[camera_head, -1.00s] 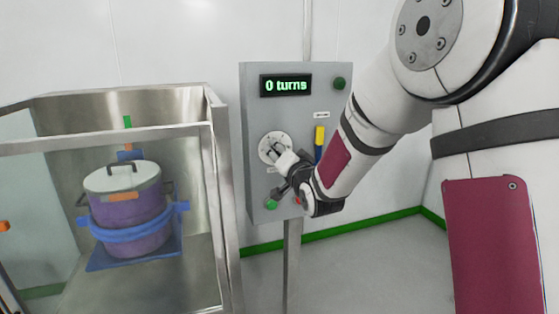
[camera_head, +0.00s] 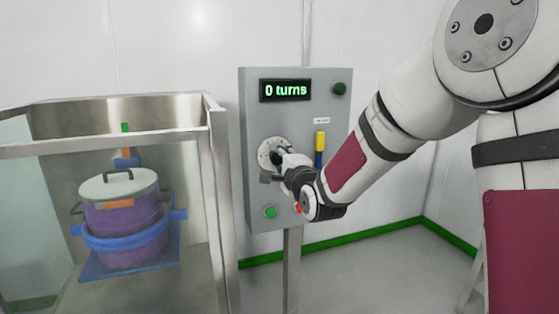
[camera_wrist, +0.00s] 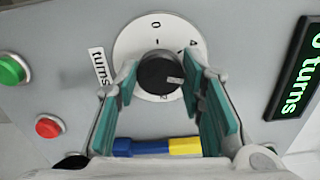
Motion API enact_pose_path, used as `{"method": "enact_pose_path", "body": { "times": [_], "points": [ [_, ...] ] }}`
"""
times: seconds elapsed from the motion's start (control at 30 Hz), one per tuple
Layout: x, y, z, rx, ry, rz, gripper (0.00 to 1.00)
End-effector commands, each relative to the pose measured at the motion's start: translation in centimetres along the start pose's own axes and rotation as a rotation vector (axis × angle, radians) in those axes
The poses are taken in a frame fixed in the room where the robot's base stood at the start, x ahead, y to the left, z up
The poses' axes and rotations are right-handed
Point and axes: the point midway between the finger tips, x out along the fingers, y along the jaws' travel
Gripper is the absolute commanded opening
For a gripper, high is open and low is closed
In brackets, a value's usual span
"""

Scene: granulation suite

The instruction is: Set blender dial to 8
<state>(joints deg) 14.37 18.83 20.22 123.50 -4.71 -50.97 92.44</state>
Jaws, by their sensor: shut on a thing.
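The blender dial is a black knob (camera_wrist: 160,72) on a round white scale plate (camera_wrist: 145,38), set in a grey control panel (camera_head: 255,105). In the wrist view the knob sits between the teal fingers of my gripper (camera_wrist: 164,92), which is shut on it. The knob's pale mark points right of centre. On the scale 0, 4 and a partly hidden number show; I cannot read an 8. In the head view my gripper (camera_head: 278,165) covers part of the scale plate. The display (camera_head: 286,90) reads "0 turns".
A blue and yellow lever (camera_head: 320,148) is on the panel right of the dial. A metal-framed enclosure at left holds a purple lidded pot (camera_head: 125,220).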

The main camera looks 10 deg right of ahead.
Motion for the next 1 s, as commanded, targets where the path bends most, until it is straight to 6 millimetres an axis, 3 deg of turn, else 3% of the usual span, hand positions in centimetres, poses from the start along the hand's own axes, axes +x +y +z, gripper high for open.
{"method": "enact_pose_path", "body": {
  "times": [0.4, 1.0],
  "points": [
    [-0.02, 0.10, -0.11, 0.222, 0.002, 0.003, 0.08],
    [-0.02, 0.14, -0.13, 0.265, 0.003, 0.003, 0.08]
  ]
}}
